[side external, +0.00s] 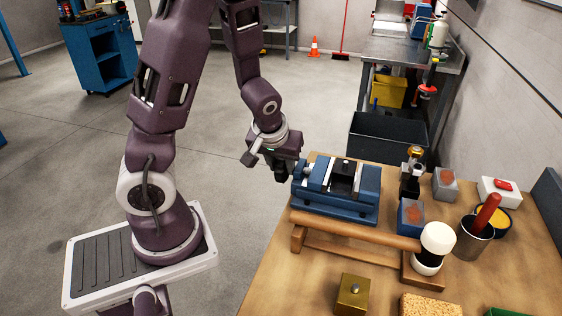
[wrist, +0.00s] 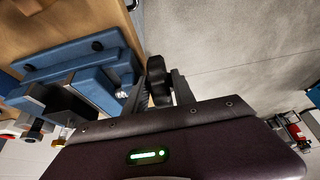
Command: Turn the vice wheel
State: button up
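The blue vice (side external: 338,190) stands on the wooden bench, with pale metal and black parts on top. In the wrist view its blue body (wrist: 88,70) is at the left. My gripper (side external: 283,172) is at the vice's left end, and the arm hides most of that end in the side view. In the wrist view, the fingers of my gripper (wrist: 160,92) are on either side of a dark rounded part, which looks like the vice wheel (wrist: 157,78). Whether both fingers press on it cannot be told.
A wooden mallet (side external: 365,230) with a white-faced head lies in front of the vice on a wooden stand. A brass block (side external: 352,295) is nearer. Small bins (side external: 410,216) and a cup with a red handle (side external: 474,240) are at the right. Open floor lies left of the bench.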

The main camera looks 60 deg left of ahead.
jog(key=v, duration=0.6)
jog(key=shift+w, duration=0.1)
jog(key=shift+d+r, duration=0.15)
jog(key=shift+r, duration=0.25)
jog(key=shift+s, duration=0.25)
